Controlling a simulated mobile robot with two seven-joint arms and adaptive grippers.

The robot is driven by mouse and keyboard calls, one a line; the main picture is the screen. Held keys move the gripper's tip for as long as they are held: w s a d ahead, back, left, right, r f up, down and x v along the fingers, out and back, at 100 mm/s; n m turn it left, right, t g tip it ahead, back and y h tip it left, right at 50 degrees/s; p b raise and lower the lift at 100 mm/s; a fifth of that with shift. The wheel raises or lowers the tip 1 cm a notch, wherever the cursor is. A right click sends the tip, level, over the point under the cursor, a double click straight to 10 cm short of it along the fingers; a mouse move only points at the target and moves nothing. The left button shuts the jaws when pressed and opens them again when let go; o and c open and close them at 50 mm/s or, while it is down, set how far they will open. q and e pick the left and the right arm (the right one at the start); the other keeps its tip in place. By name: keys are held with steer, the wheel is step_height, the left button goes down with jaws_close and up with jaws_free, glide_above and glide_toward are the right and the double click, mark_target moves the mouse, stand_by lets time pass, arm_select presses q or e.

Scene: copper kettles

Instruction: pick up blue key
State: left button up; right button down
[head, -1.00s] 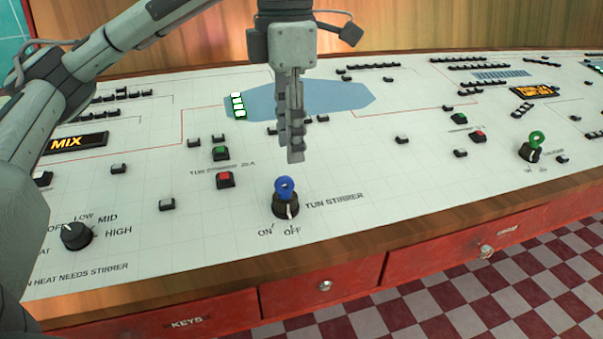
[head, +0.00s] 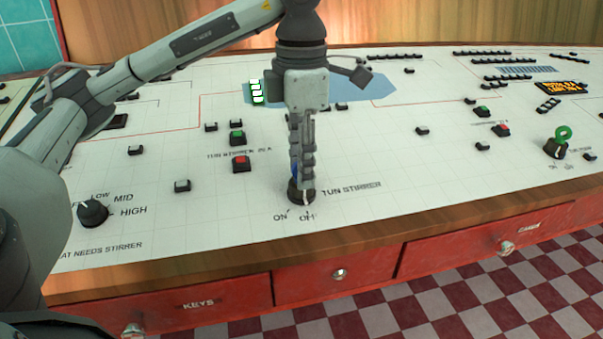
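The blue key (head: 294,170) is in the black tun stirrer switch (head: 295,196), near the front edge of the console in the head view. Only a sliver of its blue shows; my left gripper (head: 306,183) hides most of it. The gripper points down with its fingertips at the key, just over the switch. I see the fingers nearly edge-on, one behind the other, so I cannot tell whether they are shut on the key. My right gripper is not in view.
The white console (head: 390,180) carries a black knob (head: 92,212) at left, a green button (head: 237,138) and red button (head: 241,164) left of the gripper, and a green key (head: 563,133) at right. Red drawers (head: 340,274) lie below its wooden edge.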

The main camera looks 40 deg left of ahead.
arm_select(q)
steer(key=shift+c, duration=0.2)
jaws_close()
steer(key=shift+r, duration=0.15)
